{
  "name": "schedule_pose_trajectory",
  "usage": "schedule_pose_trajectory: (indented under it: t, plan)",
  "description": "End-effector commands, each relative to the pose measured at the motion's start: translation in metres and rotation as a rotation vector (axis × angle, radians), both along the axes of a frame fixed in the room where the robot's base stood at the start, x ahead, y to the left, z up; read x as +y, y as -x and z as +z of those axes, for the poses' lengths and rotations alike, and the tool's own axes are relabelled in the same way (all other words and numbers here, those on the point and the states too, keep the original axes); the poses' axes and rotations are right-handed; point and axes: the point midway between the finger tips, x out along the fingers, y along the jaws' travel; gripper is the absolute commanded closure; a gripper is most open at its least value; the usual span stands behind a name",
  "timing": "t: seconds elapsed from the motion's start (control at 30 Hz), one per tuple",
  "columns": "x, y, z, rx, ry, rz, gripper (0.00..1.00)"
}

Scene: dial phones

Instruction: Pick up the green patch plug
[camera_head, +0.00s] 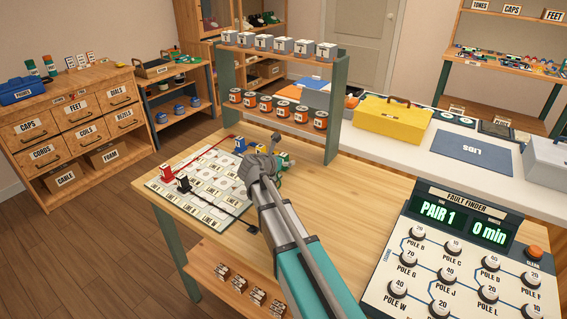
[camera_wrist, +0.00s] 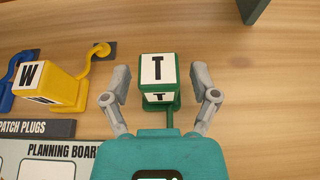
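The green patch plug (camera_wrist: 158,80), a green block with a white face marked T, stands between the two fingers of my gripper (camera_wrist: 160,92) in the wrist view. The fingers are spread, with a gap of wood showing on each side of the plug. In the head view my gripper (camera_head: 270,158) is over the wooden bench, beside the planning board; a bit of the green plug (camera_head: 287,160) shows past it. The rest of the plug is hidden there by the gripper.
A yellow plug marked W (camera_wrist: 52,86) stands left of the green one, with a blue plug (camera_wrist: 8,78) beyond it. The planning board (camera_head: 205,185) lies left of my gripper. A shelf rack (camera_head: 337,110) rises behind. The fault finder panel (camera_head: 465,262) stands at the right.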

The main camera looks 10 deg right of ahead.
Motion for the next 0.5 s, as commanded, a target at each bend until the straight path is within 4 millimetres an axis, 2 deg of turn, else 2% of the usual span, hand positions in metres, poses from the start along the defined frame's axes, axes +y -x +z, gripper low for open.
schedule_pose_trajectory:
  t: [0.03, 0.33, 0.37, 0.5]
  plan:
    - [0.0002, 0.0, -0.0001, 0.0, 0.0, 0.0, 0.41]
    - [0.0005, 0.0, -0.0001, 0.0, 0.0, 0.0, 0.97]
    - [0.0005, 0.0, -0.0001, 0.0, 0.0, 0.0, 1.0]
    - [0.0007, 0.0, 0.0, 0.0, 0.0, 0.001, 1.0]
